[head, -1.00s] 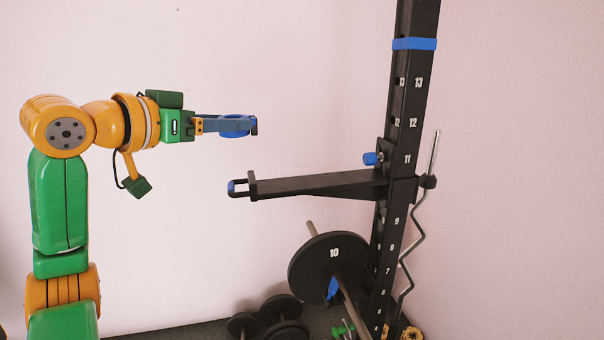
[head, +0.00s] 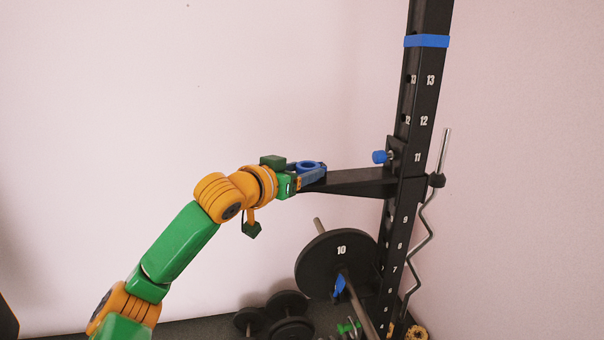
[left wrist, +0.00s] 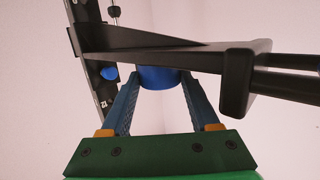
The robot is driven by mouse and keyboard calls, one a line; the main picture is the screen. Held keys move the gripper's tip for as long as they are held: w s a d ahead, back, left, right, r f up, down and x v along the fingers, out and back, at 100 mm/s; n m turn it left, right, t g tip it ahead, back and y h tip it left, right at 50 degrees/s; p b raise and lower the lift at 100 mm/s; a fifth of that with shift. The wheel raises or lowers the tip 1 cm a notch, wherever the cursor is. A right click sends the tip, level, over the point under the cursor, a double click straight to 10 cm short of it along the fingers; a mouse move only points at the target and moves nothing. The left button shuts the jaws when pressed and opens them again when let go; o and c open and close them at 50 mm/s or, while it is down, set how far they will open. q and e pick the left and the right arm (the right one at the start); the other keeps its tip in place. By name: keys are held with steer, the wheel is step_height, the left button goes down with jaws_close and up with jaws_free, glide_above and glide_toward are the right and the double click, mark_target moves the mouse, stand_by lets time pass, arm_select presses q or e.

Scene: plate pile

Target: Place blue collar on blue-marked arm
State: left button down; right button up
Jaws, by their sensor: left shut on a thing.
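The blue collar (head: 310,165) is a ring held in my left gripper (head: 314,173), which is shut on it. The black rack arm (head: 362,180) juts left from the upright, and a blue knob (head: 380,157) sits at its base. In the head view my gripper and the collar cover the arm's outer end. In the left wrist view the collar (left wrist: 160,78) sits between the fingertips, partly hidden by the rack arm (left wrist: 170,57) crossing in front. The collar appears above the arm; I cannot tell whether they touch. My right gripper is not in view.
The numbered black upright (head: 419,110) has a blue band (head: 427,41) near its top. A plate marked 10 (head: 325,266) hangs below the arm. A bent bar (head: 420,225) stands to the right, and dumbbells (head: 285,318) lie below.

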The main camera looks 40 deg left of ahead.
arm_select(q)
steer(key=shift+d+f+b, duration=0.1)
steer(key=shift+f+b, duration=0.4)
steer(key=shift+f, duration=0.2)
steer(key=shift+c, duration=1)
jaws_free()
steer(key=shift+d, duration=0.1)
steer(key=shift+o, duration=0.4)
steer(key=shift+d+r, duration=0.15)
steer(key=shift+d, duration=0.2)
steer(key=shift+a, duration=0.1)
steer(key=shift+a, duration=0.1)
